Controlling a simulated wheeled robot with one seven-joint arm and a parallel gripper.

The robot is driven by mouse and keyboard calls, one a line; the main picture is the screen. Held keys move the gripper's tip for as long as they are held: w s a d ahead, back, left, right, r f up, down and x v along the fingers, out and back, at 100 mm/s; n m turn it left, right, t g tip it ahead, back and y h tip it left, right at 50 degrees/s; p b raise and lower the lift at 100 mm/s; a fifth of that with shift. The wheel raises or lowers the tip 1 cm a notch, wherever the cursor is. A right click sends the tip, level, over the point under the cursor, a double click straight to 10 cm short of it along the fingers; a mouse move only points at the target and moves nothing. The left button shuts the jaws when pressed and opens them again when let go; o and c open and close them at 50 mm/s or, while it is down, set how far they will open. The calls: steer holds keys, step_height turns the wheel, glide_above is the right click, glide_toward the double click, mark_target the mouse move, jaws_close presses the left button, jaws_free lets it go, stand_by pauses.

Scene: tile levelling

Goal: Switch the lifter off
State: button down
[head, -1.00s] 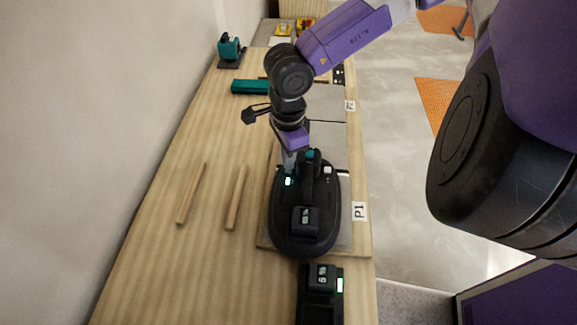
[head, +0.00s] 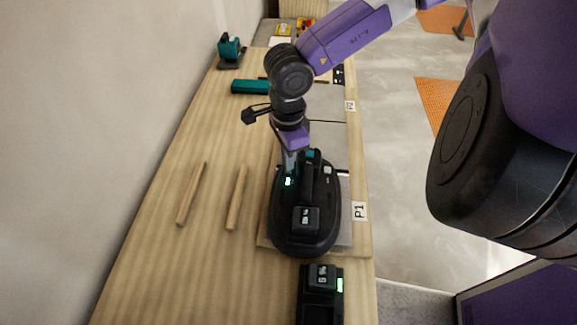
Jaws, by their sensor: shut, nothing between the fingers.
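The lifter (head: 296,239) is a black oval device with a raised handle and a battery block (head: 306,219). It lies on the tile at the label P1 (head: 359,211). A small lit spot (head: 288,182) glows pale green-white on its upper left side. My gripper (head: 289,168) points down at the lifter's far left end, just above the lit spot. It is shut and empty. Its fingertips are small in view, and I cannot tell whether they touch the lifter.
A black charger (head: 320,309) with a battery and a green light stands at the near edge. Two wooden sticks (head: 191,194) (head: 236,199) lie left of the lifter. A teal case (head: 250,87) and a teal tool (head: 230,50) are farther back. The left bench surface is mostly clear.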

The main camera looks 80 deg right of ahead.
steer(key=shift+f+b, duration=0.95)
steer(key=shift+b, duration=0.05)
stand_by(0.4)
steer(key=shift+r, duration=0.1)
steer(key=shift+r+p, duration=1.75)
steer(key=shift+r, duration=1.7)
